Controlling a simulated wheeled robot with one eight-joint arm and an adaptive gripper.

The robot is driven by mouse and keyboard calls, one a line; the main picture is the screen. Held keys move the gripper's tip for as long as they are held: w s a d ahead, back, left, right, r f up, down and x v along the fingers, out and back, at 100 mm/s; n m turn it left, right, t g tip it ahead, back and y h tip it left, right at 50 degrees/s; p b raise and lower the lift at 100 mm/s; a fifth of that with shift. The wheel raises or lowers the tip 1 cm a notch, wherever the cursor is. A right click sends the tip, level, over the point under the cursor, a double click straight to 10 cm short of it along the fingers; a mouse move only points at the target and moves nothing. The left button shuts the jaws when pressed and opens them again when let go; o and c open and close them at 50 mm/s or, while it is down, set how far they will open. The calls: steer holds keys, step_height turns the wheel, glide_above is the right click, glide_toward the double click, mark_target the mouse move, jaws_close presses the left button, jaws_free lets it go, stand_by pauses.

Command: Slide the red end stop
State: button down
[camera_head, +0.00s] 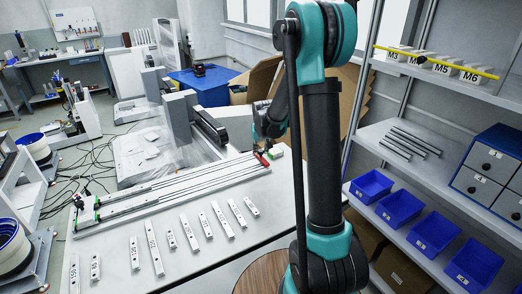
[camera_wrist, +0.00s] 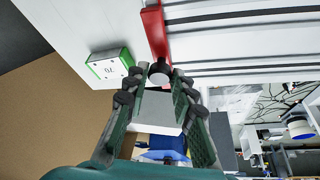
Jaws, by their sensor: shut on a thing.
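The red end stop (camera_head: 262,160) sits at the right end of the long rails in the head view. In the wrist view the red end stop (camera_wrist: 154,30) is a red bar lying across the end of the rails, with a dark round knob (camera_wrist: 159,73) at its near end. My gripper (camera_wrist: 159,82) has its two fingers closed in on either side of this knob. In the head view my gripper (camera_head: 263,146) is small and partly hidden behind my arm, beside the red end stop.
The rails (camera_head: 170,192) run left across the white table (camera_head: 235,255). A white block with green edges (camera_wrist: 110,67) marked 70 stands close left of my gripper in the wrist view. Several numbered white bars (camera_head: 154,247) lie in front of the rails. Shelves with blue bins (camera_head: 400,208) stand right.

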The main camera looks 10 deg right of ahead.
steer(key=shift+a, duration=0.1)
steer(key=s+a, duration=0.1)
steer(key=a, duration=0.3)
steer(key=s+a, duration=0.2)
steer(key=a, duration=0.3)
steer(key=s+a, duration=0.2)
steer(key=a, duration=0.3)
steer(key=shift+s+a, duration=0.15)
steer(key=shift+a, duration=0.1)
steer(key=c, duration=1.3)
jaws_free()
steer(key=shift+o, duration=0.2)
steer(key=shift+r, duration=0.15)
steer(key=v, duration=1.1)
steer(key=shift+s+r, duration=0.25)
steer(key=shift+r, duration=0.1)
